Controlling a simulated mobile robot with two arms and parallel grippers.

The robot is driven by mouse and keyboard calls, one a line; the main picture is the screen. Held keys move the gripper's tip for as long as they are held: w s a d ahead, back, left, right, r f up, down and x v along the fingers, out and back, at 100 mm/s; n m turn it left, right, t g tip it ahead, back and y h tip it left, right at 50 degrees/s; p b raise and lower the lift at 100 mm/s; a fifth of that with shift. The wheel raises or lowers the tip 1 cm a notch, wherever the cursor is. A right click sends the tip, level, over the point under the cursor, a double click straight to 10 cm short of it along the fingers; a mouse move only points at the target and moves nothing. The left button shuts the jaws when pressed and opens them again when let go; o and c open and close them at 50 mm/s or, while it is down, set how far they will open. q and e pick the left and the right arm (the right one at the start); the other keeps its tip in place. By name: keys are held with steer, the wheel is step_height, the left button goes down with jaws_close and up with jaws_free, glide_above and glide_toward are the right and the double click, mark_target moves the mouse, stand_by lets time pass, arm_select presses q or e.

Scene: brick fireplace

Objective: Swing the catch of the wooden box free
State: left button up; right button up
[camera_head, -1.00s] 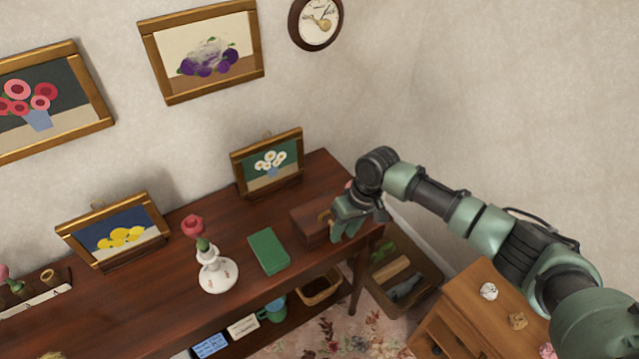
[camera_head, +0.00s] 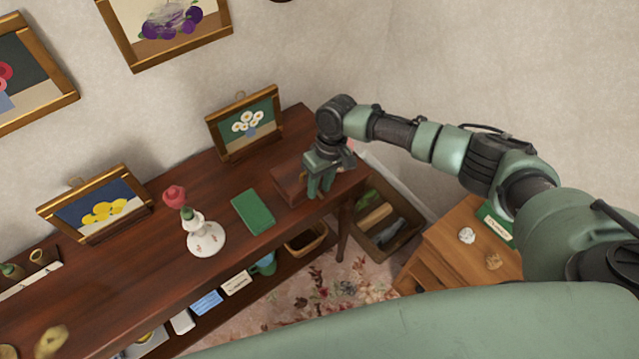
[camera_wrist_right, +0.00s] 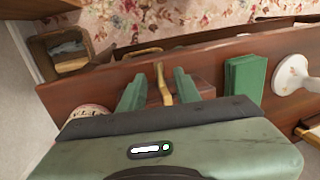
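The wooden box (camera_head: 288,182) is a small dark reddish-brown box on the right end of the long table. My right gripper (camera_head: 320,187) is at the box's front right, fingers pointing down, and hides part of it. In the right wrist view a brass catch (camera_wrist_right: 163,84) stands between the two green fingers of the right gripper (camera_wrist_right: 158,88). The fingers are apart, with a gap to the catch on both sides. Part of the box shows behind the fingers (camera_wrist_right: 206,86). My left gripper is not in view.
A green book (camera_head: 253,212) lies left of the box, with a white vase (camera_head: 206,237) beyond it. A framed daisy picture (camera_head: 246,124) stands behind the box. A crate (camera_head: 385,232) and a small wooden cabinet (camera_head: 455,250) stand right of the long table (camera_head: 165,262).

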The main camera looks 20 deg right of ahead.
jaws_close()
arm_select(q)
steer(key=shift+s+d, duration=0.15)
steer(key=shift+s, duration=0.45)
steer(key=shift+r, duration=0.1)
arm_select(e)
steer(key=shift+s+d+f+t+y+p, duration=0.1)
steer(key=shift+s+t+y+p, duration=0.25)
steer(key=shift+t+p, duration=0.5)
steer(key=shift+s+d+f+t+p, duration=0.1)
steer(key=shift+s+f+t+p, duration=0.25)
steer(key=shift+t+p, duration=0.3)
steer(key=shift+s+d+f+n+t+y, duration=0.1)
steer(key=shift+s+f+n+t+y, duration=0.2)
steer(key=shift+f+t+y, duration=0.45)
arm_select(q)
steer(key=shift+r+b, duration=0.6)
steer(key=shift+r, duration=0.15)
arm_select(e)
steer(key=shift+f+t+y, duration=0.2)
steer(key=shift+t, duration=0.55)
steer(key=shift+f+t+y, duration=0.2)
steer(key=shift+t, duration=0.5)
